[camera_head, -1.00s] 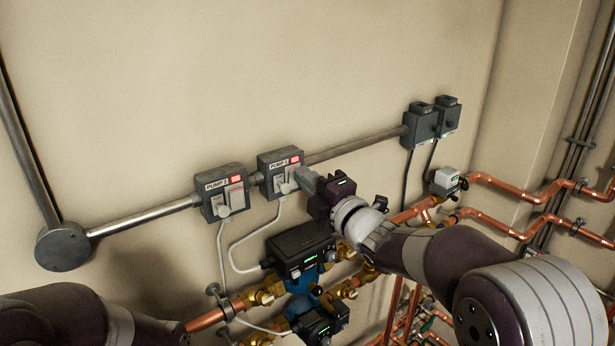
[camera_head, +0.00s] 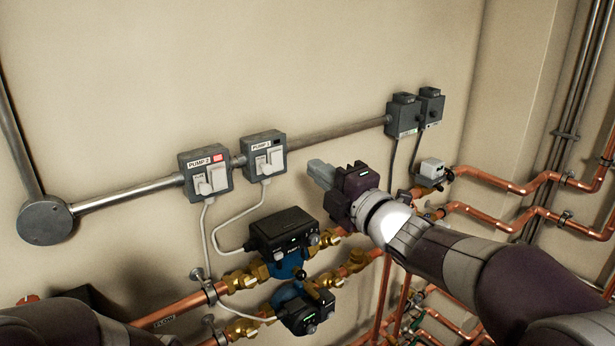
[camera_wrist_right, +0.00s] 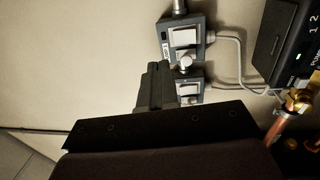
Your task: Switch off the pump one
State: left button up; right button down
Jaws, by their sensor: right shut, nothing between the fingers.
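The pump 1 switch box (camera_head: 264,157), grey with light rocker switches, is on the wall. No red light shows on it. The pump 2 box (camera_head: 206,170) sits left of it, with its red light lit. My right gripper (camera_head: 318,172) is shut and empty, to the right of the pump 1 box and apart from it in the picture. In the right wrist view its closed fingers (camera_wrist_right: 155,84) hide part of the lower of two switch boxes; their labels cannot be read there. My left gripper is out of view; only part of that arm shows at lower left.
Dark pump units (camera_head: 284,232) and copper pipes (camera_head: 500,222) lie below and to the right. Metal conduit (camera_head: 335,133) joins the boxes, with two dark boxes (camera_head: 403,117) at its right end. Cables hang from the boxes. The wall above is clear.

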jog(key=r+v, duration=0.1)
jog(key=v, duration=0.3)
jog(key=s+d+f+m+g+h, duration=0.25)
jog(key=d+f+m+h, duration=0.35)
jog(key=f+m, duration=0.4)
jog(key=s+d+f+m+g+h, duration=0.2)
jog(key=d+f+m+g+h, duration=0.3)
jog(key=f+m, duration=0.5)
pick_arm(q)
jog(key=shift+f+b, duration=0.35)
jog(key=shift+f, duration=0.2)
pick_arm(e)
jog(key=s+d+f+m+g, duration=0.1)
jog(key=s+f+m+g, duration=0.4)
jog(key=s+f, duration=0.9)
jog(key=s+g, duration=0.2)
jog(key=shift+s+d, duration=0.3)
jog(key=shift+s, duration=0.05)
jog(key=shift+f, duration=0.1)
